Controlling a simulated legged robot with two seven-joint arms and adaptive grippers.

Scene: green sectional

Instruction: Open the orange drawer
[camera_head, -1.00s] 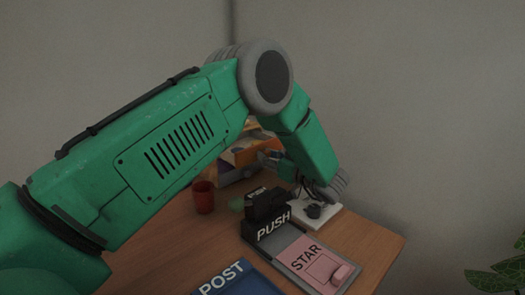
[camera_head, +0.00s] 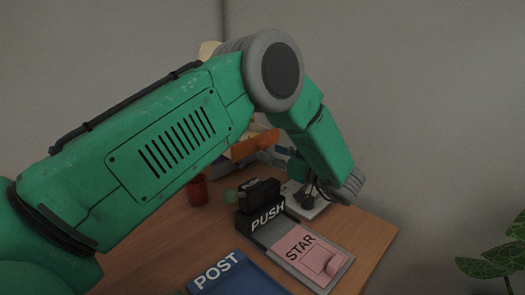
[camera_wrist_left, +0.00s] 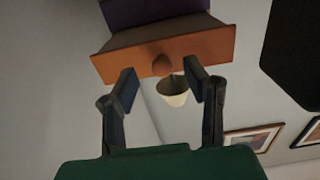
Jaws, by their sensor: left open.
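The orange drawer (camera_head: 255,143) is at the back of the desk in the head view, partly hidden by my left arm. In the left wrist view its orange front (camera_wrist_left: 205,45) and round knob (camera_wrist_left: 162,65) are close and plain. A brown surface shows between the front and a purple body (camera_wrist_left: 150,10); I cannot tell how far out the drawer stands. My left gripper (camera_wrist_left: 160,70) is open, its fingers apart on either side of the knob, without clear contact. In the head view this gripper (camera_head: 284,154) is small, just right of the drawer. My right gripper is not in view.
A black PUSH block (camera_head: 266,216), a pink STAR panel (camera_head: 297,243) and a blue POST item (camera_head: 228,277) lie on the wooden desk (camera_head: 150,240). A red cup (camera_head: 197,190) stands below my arm. A plant (camera_head: 495,262) is at right.

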